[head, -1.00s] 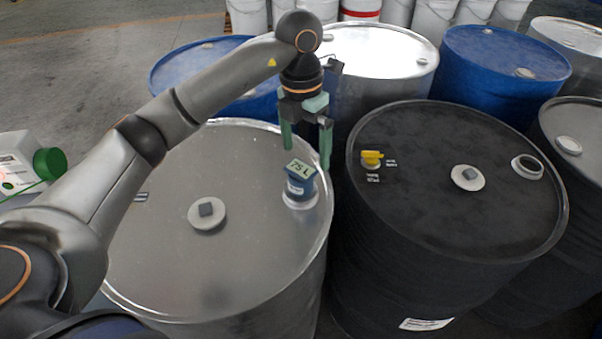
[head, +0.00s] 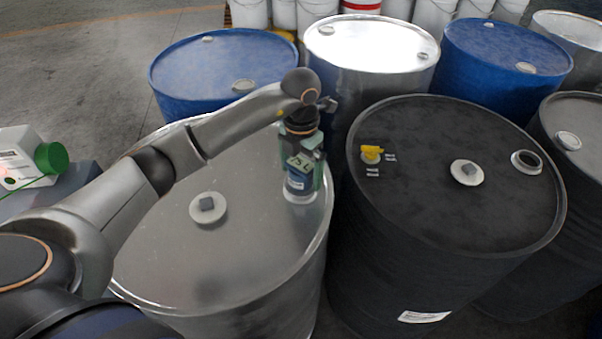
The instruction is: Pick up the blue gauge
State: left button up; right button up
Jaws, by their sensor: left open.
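The blue gauge (head: 297,184) stands upright on a pale round fitting near the right rim of the silver drum (head: 248,249). Its top bears a pale label reading "75 L". My left gripper (head: 305,178) has come down over the gauge, with its green fingers on either side of it. The gripper is open, and the gauge still sits on the drum. The gripper hides part of the gauge's top and back, and I cannot tell whether a finger touches it. My right gripper is not in view.
A black drum (head: 440,225) with a yellow valve (head: 371,152) stands close on the right. Blue drums (head: 222,75) and a bright silver drum (head: 372,50) stand behind. A grey bung (head: 208,207) rises from the silver drum's lid.

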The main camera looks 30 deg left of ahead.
pick_arm(q)
jog(key=shift+f, duration=0.5)
grip_shut()
dwell(0.5)
jog(key=shift+r, duration=0.2)
